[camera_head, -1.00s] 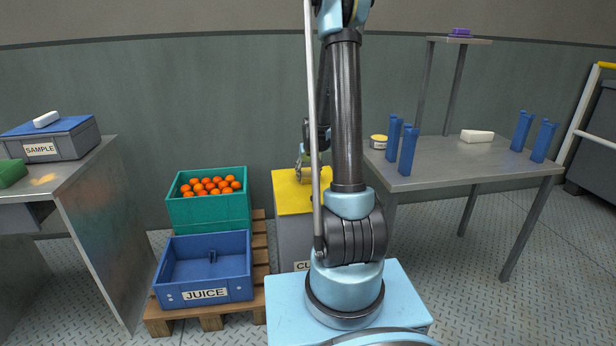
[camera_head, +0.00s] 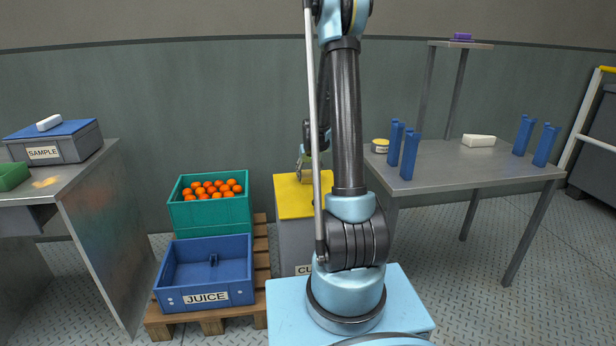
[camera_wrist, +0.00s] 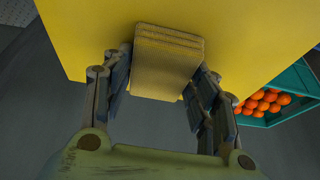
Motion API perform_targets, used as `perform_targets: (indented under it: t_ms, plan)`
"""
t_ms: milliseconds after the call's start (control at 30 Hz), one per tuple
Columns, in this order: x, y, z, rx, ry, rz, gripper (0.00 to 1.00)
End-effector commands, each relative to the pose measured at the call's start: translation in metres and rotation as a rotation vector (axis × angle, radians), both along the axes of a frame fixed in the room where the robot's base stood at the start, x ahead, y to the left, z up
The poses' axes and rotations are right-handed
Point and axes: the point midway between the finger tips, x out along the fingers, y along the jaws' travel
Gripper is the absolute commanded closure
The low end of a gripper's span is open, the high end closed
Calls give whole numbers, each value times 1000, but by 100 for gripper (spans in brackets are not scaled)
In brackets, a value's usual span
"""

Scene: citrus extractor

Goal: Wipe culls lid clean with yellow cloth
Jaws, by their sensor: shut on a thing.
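The culls bin (camera_head: 296,245) stands behind my arm, with a yellow lid (camera_head: 292,203) on top; its label is partly hidden by the arm. In the wrist view the lid (camera_wrist: 250,35) fills the upper part, and I see no clear dirt on it. My gripper (camera_wrist: 160,80) is shut on the folded yellow cloth (camera_wrist: 165,60), a thick layered pad. The cloth is over the lid near its edge; I cannot tell whether it touches. In the head view my gripper (camera_head: 304,172) is small and partly hidden behind my arm.
A green crate of oranges (camera_head: 210,215) and a blue JUICE crate (camera_head: 205,295) sit on a pallet (camera_head: 262,262) left of the bin. A metal table (camera_head: 450,170) with blue uprights (camera_head: 410,157) stands right. A SAMPLE box (camera_head: 70,148) is on the left bench.

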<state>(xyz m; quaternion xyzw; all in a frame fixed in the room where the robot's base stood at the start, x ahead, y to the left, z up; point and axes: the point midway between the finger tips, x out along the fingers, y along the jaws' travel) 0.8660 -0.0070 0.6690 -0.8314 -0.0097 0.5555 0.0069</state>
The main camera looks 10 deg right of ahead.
Motion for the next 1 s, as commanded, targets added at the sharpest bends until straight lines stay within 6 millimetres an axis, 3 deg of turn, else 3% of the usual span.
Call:
perform_targets:
  t_ms: [267,1000]
  plan:
    - [1,0,1,0,0,0,82]
    - [0,0,47,0,0,0,82]
